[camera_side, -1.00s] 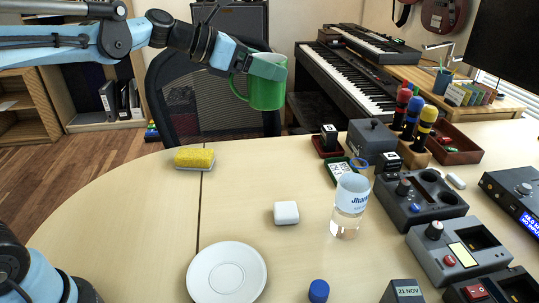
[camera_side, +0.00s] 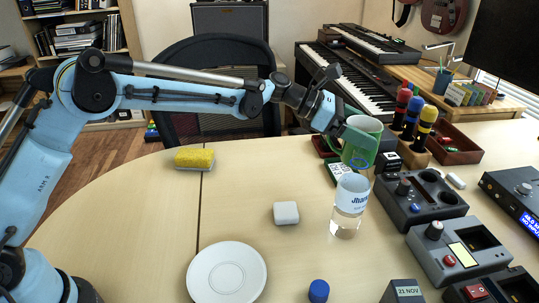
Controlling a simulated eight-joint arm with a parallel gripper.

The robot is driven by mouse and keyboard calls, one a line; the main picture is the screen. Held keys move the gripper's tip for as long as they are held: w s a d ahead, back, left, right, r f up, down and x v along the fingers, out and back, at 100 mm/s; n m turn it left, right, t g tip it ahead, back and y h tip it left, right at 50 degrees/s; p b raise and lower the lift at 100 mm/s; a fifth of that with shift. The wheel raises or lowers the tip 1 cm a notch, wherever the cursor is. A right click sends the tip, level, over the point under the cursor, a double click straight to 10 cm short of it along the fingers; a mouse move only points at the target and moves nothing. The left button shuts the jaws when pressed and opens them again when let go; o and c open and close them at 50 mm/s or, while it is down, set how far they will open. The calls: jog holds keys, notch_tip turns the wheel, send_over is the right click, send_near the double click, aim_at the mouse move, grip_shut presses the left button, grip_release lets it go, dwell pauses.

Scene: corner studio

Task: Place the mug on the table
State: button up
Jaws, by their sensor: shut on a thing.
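A green mug (camera_side: 362,143) is held in the air at the centre right, tilted a little. My gripper (camera_side: 347,135) is shut on it at its left side, and its fingers are partly hidden against the mug. The pale wooden table (camera_side: 140,215) lies below. I cannot tell the exact height of the mug over it.
A white plate (camera_side: 227,272), a white block (camera_side: 286,213), a blue cap (camera_side: 318,290) and a yellow sponge (camera_side: 194,159) are on the table. The left and middle tabletop has free room.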

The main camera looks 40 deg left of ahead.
jog(key=shift+d+f, duration=0.7)
jog(key=shift+f, duration=0.1)
jog(key=shift+d+f, duration=0.1)
jog(key=shift+f, duration=5)
jog(key=shift+f, duration=0.1)
jog(key=o, duration=1.1)
jog(key=shift+m, duration=0.3)
